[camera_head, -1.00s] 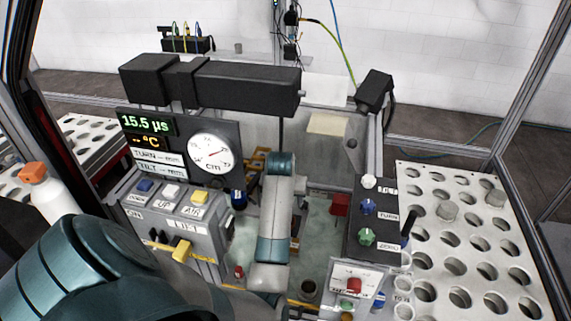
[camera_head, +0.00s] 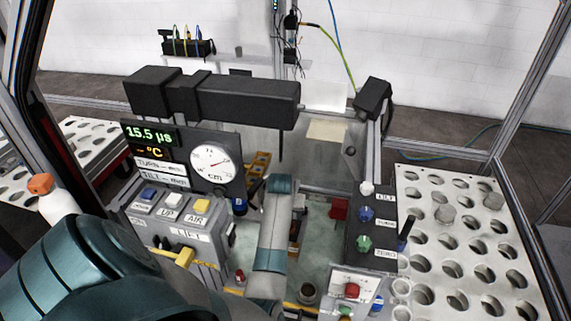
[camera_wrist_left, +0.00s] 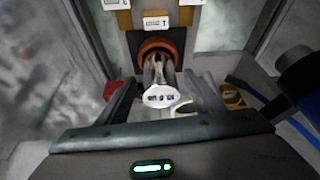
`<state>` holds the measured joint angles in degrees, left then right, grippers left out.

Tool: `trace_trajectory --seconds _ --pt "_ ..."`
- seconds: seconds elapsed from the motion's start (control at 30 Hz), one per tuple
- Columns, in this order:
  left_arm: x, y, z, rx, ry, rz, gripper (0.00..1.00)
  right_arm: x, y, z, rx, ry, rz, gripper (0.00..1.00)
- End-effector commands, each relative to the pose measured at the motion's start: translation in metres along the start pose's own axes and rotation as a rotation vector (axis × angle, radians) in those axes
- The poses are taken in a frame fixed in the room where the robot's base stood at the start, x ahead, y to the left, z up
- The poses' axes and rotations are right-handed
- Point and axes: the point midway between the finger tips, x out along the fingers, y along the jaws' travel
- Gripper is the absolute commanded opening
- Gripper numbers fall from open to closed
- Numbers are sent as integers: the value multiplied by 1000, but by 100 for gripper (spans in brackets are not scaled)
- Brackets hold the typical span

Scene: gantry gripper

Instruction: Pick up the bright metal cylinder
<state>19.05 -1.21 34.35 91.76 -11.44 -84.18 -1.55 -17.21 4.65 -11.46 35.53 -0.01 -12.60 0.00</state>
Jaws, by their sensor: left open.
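In the left wrist view, a bright metal piece with a pale round end marked by dark spots (camera_wrist_left: 161,97) stands in front of an orange-brown ring (camera_wrist_left: 158,48). I cannot tell whether it is the named cylinder. My left gripper (camera_wrist_left: 162,83) is open, with one finger on each side of this piece; contact is not clear. In the head view, my left arm hides the gripper and this piece. My right gripper is not in view.
A button panel with a dial (camera_head: 212,160) stands left of my arm. A black knob box (camera_head: 372,235) stands to its right. A black horizontal beam (camera_head: 240,102) crosses behind. An orange-capped white bottle (camera_head: 58,205) is at the far left.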

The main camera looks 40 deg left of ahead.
Motion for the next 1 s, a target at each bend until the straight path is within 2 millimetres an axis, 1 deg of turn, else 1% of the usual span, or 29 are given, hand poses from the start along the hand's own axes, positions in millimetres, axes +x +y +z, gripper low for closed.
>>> trace_trajectory --seconds 0.33,0.37,0.4,0.47,0.5,0.6,0.87,1.0 --pt "0 0 0 0 0 0 61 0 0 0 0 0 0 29" --pt "0 0 0 0 0 0 54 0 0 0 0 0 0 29" --pt "0 0 0 0 0 0 44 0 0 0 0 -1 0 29" --pt "0 0 0 0 0 0 30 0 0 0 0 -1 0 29" --pt "0 0 0 0 0 0 20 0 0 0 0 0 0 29" --pt "-1 0 -2 0 3 0 0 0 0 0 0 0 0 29" --pt "-2 0 -2 0 3 0 0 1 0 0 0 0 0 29" --pt "-6 0 -4 0 5 0 0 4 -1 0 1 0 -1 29"
